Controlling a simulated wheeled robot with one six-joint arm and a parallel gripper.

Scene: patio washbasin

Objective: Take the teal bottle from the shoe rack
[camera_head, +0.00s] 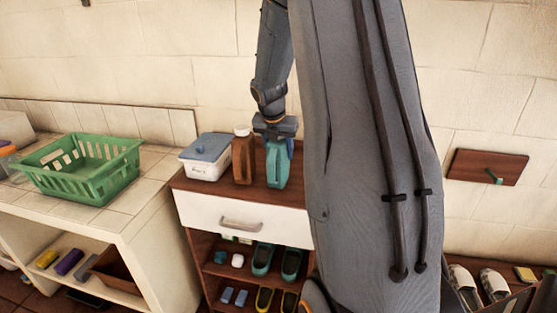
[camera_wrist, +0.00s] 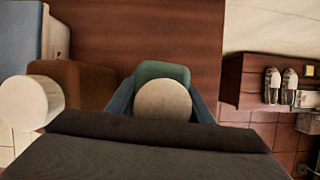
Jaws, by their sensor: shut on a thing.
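The teal bottle (camera_head: 277,168) stands upright on the wooden top of the shoe rack (camera_head: 213,190), near its right side. My gripper (camera_head: 275,140) comes down from above and is shut on the bottle's upper part. In the wrist view the bottle's round pale cap (camera_wrist: 163,99) and teal shoulder (camera_wrist: 160,70) show between the blue-grey fingers. I cannot tell whether the bottle's base touches the rack top. My arm hides the right part of the rack in the head view.
A brown bottle (camera_head: 243,160) with a white cap stands close left of the teal one. A white box with a blue lid (camera_head: 206,158) is farther left. A green basket (camera_head: 85,170) sits on the tiled counter (camera_head: 118,216).

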